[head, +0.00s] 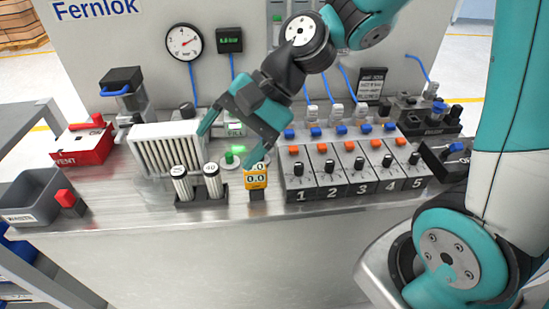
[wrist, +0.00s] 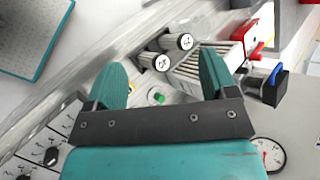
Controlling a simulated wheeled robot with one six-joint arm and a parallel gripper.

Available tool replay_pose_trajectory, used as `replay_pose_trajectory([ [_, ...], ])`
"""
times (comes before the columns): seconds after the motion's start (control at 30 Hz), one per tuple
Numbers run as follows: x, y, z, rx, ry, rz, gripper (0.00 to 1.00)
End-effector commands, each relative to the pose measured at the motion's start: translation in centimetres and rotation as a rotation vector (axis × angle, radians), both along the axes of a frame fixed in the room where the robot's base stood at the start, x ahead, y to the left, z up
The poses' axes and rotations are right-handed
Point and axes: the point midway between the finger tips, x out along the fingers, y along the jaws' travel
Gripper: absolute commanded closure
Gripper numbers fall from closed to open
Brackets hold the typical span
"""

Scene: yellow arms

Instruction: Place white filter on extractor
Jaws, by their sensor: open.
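Two white ribbed cylinders with dark-marked tops, which look like the filters, stand upright side by side in a black holder: the left one (head: 182,186) and the right one (head: 213,183). They also show in the wrist view, one at the left (wrist: 154,62) and one at the right (wrist: 177,42). My gripper (head: 231,147) is open and empty above the bench, behind and to the right of the cylinders. A green button (head: 239,150) on a round metal base shows between its fingers. I cannot tell which device is the extractor.
A white finned block (head: 165,148) stands behind the cylinders. A yellow meter (head: 256,178) and a numbered switch panel (head: 345,180) are to the right. A red vent box (head: 82,145) and a grey waste bin (head: 42,195) are at the left. The bench's front strip is mostly clear.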

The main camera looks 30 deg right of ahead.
Motion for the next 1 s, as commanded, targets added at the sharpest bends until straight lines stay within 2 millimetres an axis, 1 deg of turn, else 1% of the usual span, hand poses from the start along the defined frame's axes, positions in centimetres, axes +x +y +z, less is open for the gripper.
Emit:
replay_pose_trajectory([
  [0.03, -2.3, 0.5, 0.8, -0.080, -0.126, 0.174, 0.22],
  [0.1, -5.1, 0.3, 1.4, -0.182, -0.280, 0.414, 0.22],
  [0.2, -8.2, -0.5, 2.0, -0.287, -0.447, 0.704, 0.22],
  [0.3, -10.3, -1.4, 2.4, -0.351, -0.552, 0.909, 0.22],
  [0.33, -10.7, -1.6, 2.5, -0.363, -0.573, 0.952, 0.22],
  [0.4, -11.4, -1.9, 2.6, -0.383, -0.607, 1.025, 0.17],
  [0.5, -11.8, -2.2, 2.7, -0.392, -0.625, 1.067, 0.17],
  [0.67, -11.4, -2.1, 2.7, -0.381, -0.633, 1.080, 0.17],
  [0.77, -9.9, -1.8, 2.8, -0.329, -0.675, 1.121, 0.17],
  [0.87, -7.2, -1.5, 2.8, -0.232, -0.773, 1.180, 0.17],
  [0.97, -3.7, -1.6, 2.5, -0.119, -0.938, 1.213, 0.17],
  [1.0, -2.3, -1.9, 2.3, -0.084, -1.015, 1.212, 0.17],
])
